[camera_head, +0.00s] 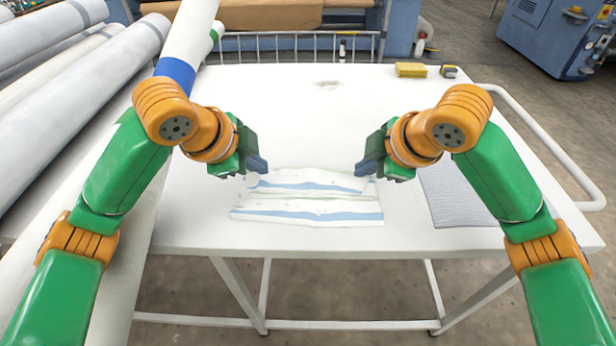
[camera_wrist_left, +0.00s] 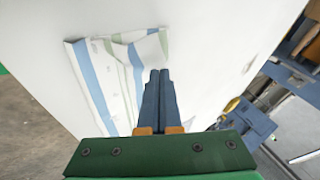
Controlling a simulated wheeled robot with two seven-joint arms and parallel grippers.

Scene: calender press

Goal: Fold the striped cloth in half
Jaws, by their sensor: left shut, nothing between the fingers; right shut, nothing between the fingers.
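The striped cloth (camera_head: 308,208) is white with blue stripes and lies on the white table, between and below my grippers. It looks rumpled, with a crease or folded layer running across it. In the left wrist view the cloth (camera_wrist_left: 112,77) shows blue and green stripes, partly hidden behind the fingers. My left gripper (camera_head: 257,165) is shut and empty over the cloth's far left corner; its fingers (camera_wrist_left: 154,100) are together in the wrist view. My right gripper (camera_head: 366,167) is shut and empty near the far right corner. I cannot tell whether either fingertip touches the cloth.
The white table (camera_head: 290,110) is mostly clear behind the cloth. A grey folded cloth (camera_head: 455,195) lies at its right. A yellow sponge-like block (camera_head: 410,70) and a small dark item (camera_head: 449,71) sit at the far edge.

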